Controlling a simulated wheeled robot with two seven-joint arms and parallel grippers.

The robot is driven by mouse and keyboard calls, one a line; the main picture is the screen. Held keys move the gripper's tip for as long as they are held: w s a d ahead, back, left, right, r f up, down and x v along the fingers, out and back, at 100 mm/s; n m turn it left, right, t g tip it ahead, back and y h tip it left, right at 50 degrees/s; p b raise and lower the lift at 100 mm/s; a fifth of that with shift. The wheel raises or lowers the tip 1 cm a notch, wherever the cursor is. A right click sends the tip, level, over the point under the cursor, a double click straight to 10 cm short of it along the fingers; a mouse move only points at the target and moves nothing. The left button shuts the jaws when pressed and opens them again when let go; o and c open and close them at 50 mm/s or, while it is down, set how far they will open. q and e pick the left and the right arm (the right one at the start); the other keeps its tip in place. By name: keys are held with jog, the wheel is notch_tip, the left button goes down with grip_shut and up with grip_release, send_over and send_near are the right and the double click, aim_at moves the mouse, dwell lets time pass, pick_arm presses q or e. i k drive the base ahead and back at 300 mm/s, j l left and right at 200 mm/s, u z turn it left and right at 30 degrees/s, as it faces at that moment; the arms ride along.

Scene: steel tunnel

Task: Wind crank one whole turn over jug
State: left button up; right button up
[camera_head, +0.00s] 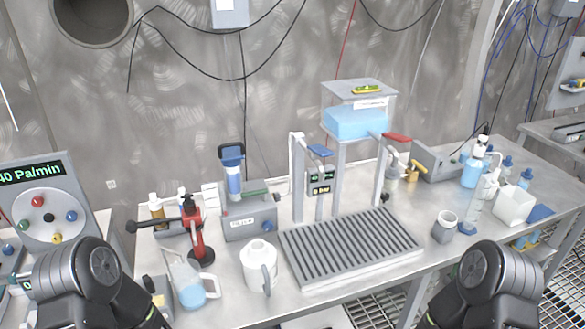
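A red stand device (194,232) with a black crank arm and handle (150,226) reaching left stands at the left of the steel bench. A clear jug with pale blue liquid (191,290) stands in front of it, nearer me, partly beside my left arm. A white jug with a handle (258,264) stands to the right of the clear jug. I cannot tell whether the red device's spout is directly above a jug. Dark links of my two arms show at the bottom left and bottom right. Neither gripper's fingers show.
A ribbed grey drain tray (350,245) fills the middle bench, below a frame with a blue tank (355,122). A grey box (250,222) with a blue-topped cylinder stands behind the white jug. A round-button panel (46,205) is at far left. Bottles and cups crowd the right.

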aim_at(149, 285)
jog(key=u, duration=1.15)
